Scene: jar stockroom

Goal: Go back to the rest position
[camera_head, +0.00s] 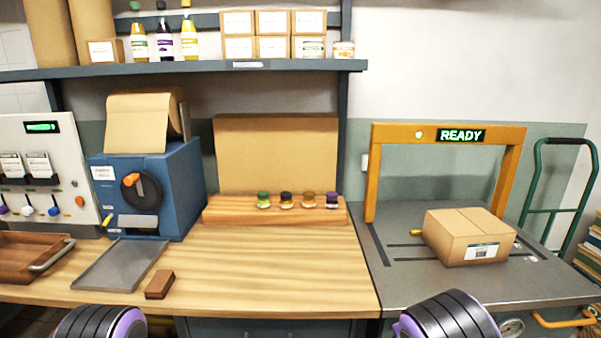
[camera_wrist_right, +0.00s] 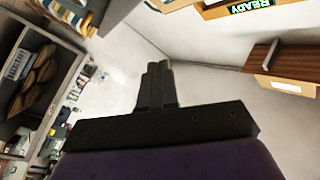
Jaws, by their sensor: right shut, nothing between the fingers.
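My right gripper (camera_wrist_right: 157,70) shows in the right wrist view, with its dark fingers together and nothing between them. It hangs in free space, apart from the furniture around it. My right gripper does not show in the head view, where only a black and purple part of my right arm is at the bottom right. A similar part of my left arm is at the bottom left. My left gripper is out of sight.
A wooden counter (camera_head: 280,270) carries a blue machine (camera_head: 180,190), a grey tray (camera_head: 120,265) and a small brown block (camera_head: 160,284). Several small jars stand on a wooden step. A carton (camera_head: 465,237) sits on the grey bench (camera_head: 400,280) under an orange READY frame (camera_head: 372,180).

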